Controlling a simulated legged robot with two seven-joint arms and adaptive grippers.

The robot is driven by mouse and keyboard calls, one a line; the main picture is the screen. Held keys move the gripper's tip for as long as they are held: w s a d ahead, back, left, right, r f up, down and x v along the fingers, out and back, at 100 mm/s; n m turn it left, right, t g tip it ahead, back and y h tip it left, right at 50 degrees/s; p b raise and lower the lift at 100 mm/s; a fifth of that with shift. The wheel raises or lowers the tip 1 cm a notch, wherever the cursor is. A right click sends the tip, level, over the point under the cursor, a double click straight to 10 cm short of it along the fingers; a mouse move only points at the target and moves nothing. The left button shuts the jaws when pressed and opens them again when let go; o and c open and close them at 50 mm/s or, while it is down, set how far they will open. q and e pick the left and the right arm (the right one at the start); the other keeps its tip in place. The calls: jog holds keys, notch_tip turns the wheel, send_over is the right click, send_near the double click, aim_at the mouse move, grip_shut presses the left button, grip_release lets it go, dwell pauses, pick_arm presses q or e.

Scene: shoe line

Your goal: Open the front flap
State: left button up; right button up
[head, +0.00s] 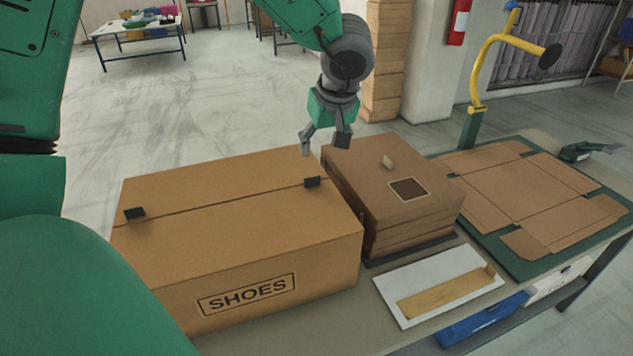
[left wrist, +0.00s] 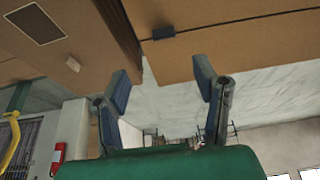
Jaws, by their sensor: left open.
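A large brown shoe box (head: 290,250) marked SHOES stands at the front left of the table. Its top is closed, with a seam running across between the front flap (head: 240,225) and the rear flap (head: 215,172). Two small black tabs sit on the seam, a left tab (head: 135,213) and a right tab (head: 312,182). My left gripper (head: 324,146) is open and empty, pointing down behind the box's rear right corner. In the left wrist view its spread fingers (left wrist: 162,82) have nothing between them, and one tab (left wrist: 163,33) shows beyond them. My right gripper is not in view.
A stack of brown cartons (head: 380,175) stands close to the box's right. A white tray (head: 405,315) with a wooden strip lies in front of it. A flat carton blank (head: 520,195) lies on a green mat at the right. A yellow post (head: 476,80) rises behind.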

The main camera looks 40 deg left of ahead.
pick_arm(q)
jog(key=b, duration=0.1)
send_over(312, 179)
jog(key=s+d, duration=0.1)
jog(key=d, duration=0.1)
notch_tip(312, 179, down, 5)
jog(key=shift+s+a, duration=0.15)
jog(key=x, duration=0.2)
jog(key=b+x, duration=0.1)
jog(key=x, duration=0.2)
jog(key=shift+w+d+f, duration=0.3)
jog(key=shift+f, duration=0.15)
jog(key=shift+a+f+b, duration=0.15)
jog(key=shift+f+b, duration=0.15)
jog(key=shift+f, duration=0.25)
jog(key=shift+w+a+f, duration=0.1)
jog(key=shift+a+f, duration=0.15)
jog(key=shift+a, duration=0.2)
grip_shut()
jog(key=shift+d, duration=0.15)
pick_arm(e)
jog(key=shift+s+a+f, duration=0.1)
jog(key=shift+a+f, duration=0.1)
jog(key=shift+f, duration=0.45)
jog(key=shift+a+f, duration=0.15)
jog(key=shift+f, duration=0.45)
